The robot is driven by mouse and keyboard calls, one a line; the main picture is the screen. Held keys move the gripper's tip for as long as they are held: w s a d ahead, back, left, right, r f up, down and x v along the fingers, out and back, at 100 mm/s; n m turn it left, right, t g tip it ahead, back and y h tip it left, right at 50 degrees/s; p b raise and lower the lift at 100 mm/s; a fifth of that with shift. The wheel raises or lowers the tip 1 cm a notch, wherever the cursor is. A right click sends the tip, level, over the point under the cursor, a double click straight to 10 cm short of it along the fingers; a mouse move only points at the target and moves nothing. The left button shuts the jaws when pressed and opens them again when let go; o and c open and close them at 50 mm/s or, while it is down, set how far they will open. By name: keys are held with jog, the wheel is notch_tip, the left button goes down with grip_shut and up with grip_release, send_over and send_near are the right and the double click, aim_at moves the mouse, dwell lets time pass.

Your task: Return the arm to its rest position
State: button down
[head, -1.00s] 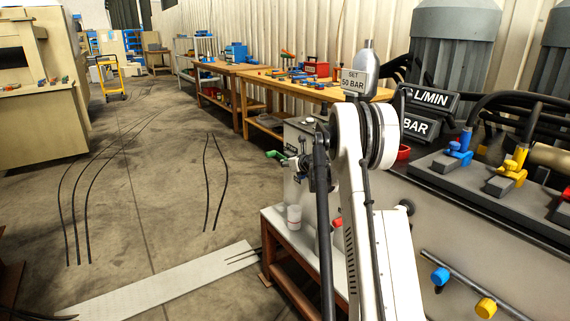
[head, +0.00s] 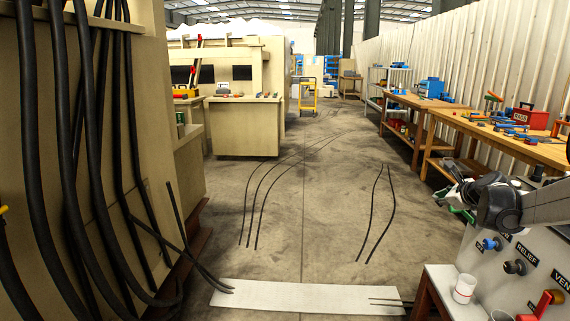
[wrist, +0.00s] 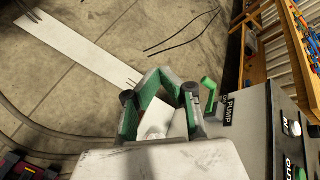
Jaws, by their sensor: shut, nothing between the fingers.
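My gripper shows at the right of the head view (head: 455,191), in front of the end of my arm, which reaches in from the right edge. In the wrist view its green fingers (wrist: 164,78) are closed together, with nothing held between them. A green lever (wrist: 208,90) on the box marked PUMP stands just right of the fingers; I cannot tell the exact gap. In the head view the gripper is above the upper left part of the control box (head: 520,265), and the arm hides some of that box.
A white cup (head: 464,288) stands on the stand left of the control box. Workbenches (head: 470,125) with tools line the right wall. Thick black hoses (head: 70,150) hang at the left. A pale plate (head: 300,297) and thin cables (head: 378,215) lie on the otherwise open floor.

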jog(key=s+a+r+n+g+p, duration=0.1)
jog(key=s+a+r+n+p, duration=0.1)
jog(key=s+a+r+n, duration=0.65)
jog(key=s+a+r+n+g+p, duration=0.2)
jog(key=s+a+n, duration=0.3)
jog(key=s+a, duration=0.75)
jog(key=s+a+f+n+p, duration=0.1)
jog(key=s+a+n, duration=0.2)
jog(key=s, duration=0.5)
jog(key=s+a+f+n+g+p, duration=0.1)
jog(key=s+a+n+p, duration=0.1)
jog(key=s+n, duration=0.4)
jog(key=s+a+f+n+g+p, duration=0.1)
jog(key=s+a+n, duration=0.3)
jog(key=s, duration=0.6)
jog(key=shift+f+n+h, duration=0.2)
jog(key=shift+n+h, duration=0.1)
jog(key=shift+n, duration=0.15)
